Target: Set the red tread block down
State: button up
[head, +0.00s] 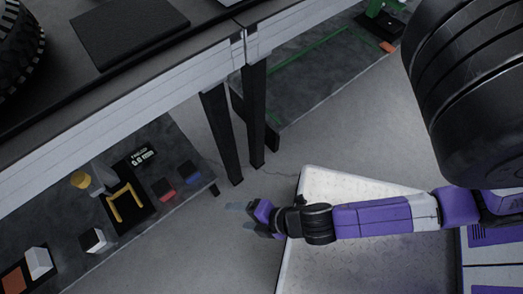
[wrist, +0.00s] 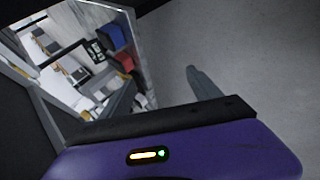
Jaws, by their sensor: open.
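A red block (head: 163,188) sits on the dark lower shelf (head: 178,133) at the left in the head view, beside a blue block (head: 188,172). I take it to be the red tread block; its tread is too small to make out. The red block also shows in the wrist view (wrist: 123,63), below the blue block (wrist: 114,36). My gripper (head: 246,219) is open and empty. It is over the grey floor, to the right of the shelf and apart from the red block. Its fingers (wrist: 162,82) show in the wrist view.
A yellow bracket (head: 125,203) on a black plate and a white block (head: 93,240) share the shelf. Dark table legs (head: 220,135) stand beyond my gripper. A black tabletop (head: 130,28) overhangs the shelf. Grey floor (head: 195,255) between shelf and gripper is clear.

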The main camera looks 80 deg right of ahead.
jog(key=s+d+r+m+t, duration=0.1)
jog(key=s+r+m+t, duration=0.1)
jog(key=r+m, duration=0.5)
jog(key=s+d+r+m+t, duration=0.2)
jog(key=r+m, duration=0.5)
jog(key=r, duration=1)
jog(key=shift+s+r+t, duration=0.3)
jog(key=shift+s+t, duration=0.3)
jog(key=shift+s, duration=0.35)
